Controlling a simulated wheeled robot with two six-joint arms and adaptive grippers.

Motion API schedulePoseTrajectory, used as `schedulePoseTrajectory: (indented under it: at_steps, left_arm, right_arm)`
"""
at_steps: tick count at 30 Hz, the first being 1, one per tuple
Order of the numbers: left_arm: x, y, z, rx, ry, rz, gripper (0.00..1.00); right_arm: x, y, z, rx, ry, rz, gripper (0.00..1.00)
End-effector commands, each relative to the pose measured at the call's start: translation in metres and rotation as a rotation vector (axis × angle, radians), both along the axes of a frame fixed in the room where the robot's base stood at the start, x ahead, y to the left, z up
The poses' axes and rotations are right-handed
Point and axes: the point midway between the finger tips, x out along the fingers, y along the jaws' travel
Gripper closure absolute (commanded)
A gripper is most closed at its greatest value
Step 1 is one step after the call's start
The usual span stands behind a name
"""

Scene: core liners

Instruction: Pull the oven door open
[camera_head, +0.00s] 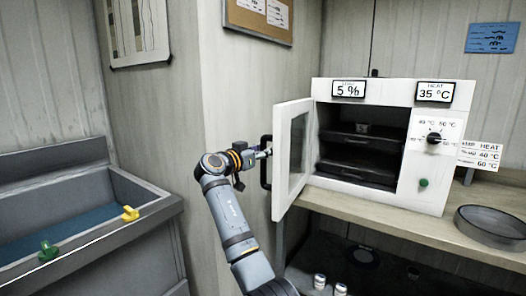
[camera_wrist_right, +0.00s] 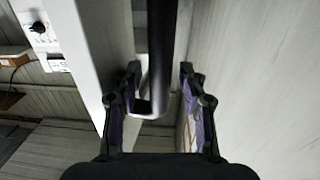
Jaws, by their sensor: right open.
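The white oven (camera_head: 385,92) stands on the shelf, and its interior with dark racks shows. Its door (camera_head: 281,200) stands wide open, swung out to the left of the oven. The door's black bar handle (camera_head: 265,178) is on its outer face. My right gripper (camera_head: 262,153) is at the handle's upper part. In the right wrist view the handle (camera_wrist_right: 161,50) runs between the two fingers of my right gripper (camera_wrist_right: 160,105), which are open with gaps beside the bar. The door (camera_wrist_right: 85,45) fills the left of that view. My left gripper is not in view.
A wall corner (camera_head: 240,90) stands close behind my right arm. A round dark pan (camera_head: 490,228) sits right of the oven. Small white jars (camera_head: 320,282) stand below the shelf.

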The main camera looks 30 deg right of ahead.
Motion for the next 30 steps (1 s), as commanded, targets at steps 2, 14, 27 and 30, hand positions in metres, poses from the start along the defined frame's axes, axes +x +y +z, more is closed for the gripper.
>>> schedulePoseTrajectory:
  at_steps: [2, 14, 27, 30]
  left_arm:
    - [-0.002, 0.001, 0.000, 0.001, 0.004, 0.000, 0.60]
    - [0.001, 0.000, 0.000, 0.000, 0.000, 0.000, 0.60]
    - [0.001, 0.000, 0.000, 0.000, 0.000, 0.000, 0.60]
    - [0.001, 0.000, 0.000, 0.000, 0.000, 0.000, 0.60]
  right_arm:
    - [-0.001, 0.006, 0.000, 0.001, 0.000, 0.002, 0.58]
    - [-0.029, 0.089, -0.001, 0.004, 0.000, 0.005, 0.58]
    - [-0.039, 0.114, -0.001, 0.001, 0.001, 0.001, 0.58]
    - [-0.039, 0.114, -0.001, 0.001, 0.001, 0.001, 0.58]
